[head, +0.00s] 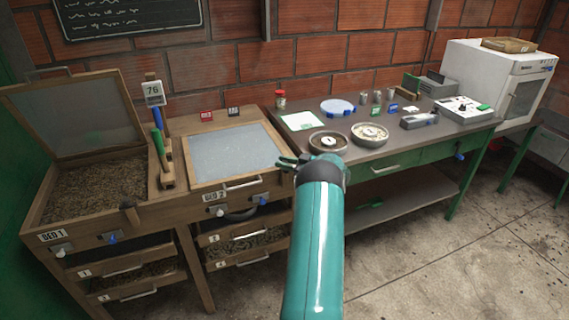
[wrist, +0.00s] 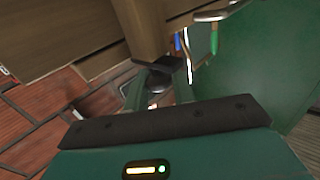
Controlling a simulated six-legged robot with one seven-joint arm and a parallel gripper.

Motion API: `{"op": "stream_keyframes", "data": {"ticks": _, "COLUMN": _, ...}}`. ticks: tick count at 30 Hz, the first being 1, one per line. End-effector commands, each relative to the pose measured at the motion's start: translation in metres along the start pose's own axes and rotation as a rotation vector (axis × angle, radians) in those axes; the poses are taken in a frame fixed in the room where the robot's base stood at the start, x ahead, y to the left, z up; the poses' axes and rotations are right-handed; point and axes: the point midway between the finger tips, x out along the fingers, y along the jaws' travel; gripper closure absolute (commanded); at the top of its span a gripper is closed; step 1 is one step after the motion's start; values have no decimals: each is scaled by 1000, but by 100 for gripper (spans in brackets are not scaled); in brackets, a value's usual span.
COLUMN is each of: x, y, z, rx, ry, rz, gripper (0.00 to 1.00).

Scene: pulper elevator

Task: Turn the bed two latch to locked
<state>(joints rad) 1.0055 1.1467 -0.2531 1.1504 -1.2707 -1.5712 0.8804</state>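The lever's exact angle is too small to read. My gripper (head: 284,161) is above the right side of bed two, up and right of the latch and apart from it. In the wrist view my gripper (wrist: 168,68) has its fingers spread with nothing held. I cannot clearly identify the latch there.
Bed one (head: 85,190) stands at the left with its lid raised. Drawers (head: 238,245) lie below bed two. A grey bench (head: 400,140) with dishes, cups and a scale is at the right. The concrete floor (head: 450,260) in front is open.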

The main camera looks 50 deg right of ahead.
Motion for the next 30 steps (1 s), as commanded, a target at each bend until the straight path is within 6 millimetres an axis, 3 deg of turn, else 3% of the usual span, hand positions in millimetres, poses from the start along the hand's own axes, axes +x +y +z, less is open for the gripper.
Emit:
{"op": "stream_keyframes", "data": {"ticks": 3, "x": 1, "y": 0, "z": -1, "rx": -2, "ry": 2, "rz": -1, "gripper": 58}}
{"op": "stream_keyframes", "data": {"ticks": 14, "x": -6, "y": 0, "z": -1, "rx": -1, "ry": 0, "rz": 1, "gripper": 58}}
{"op": "stream_keyframes", "data": {"ticks": 17, "x": -18, "y": 1, "z": 0, "rx": -2, "ry": -1, "rz": 3, "gripper": 58}}
{"op": "stream_keyframes", "data": {"ticks": 30, "x": -111, "y": 1, "z": 0, "rx": -1, "ry": 0, "rz": 3, "gripper": 58}}
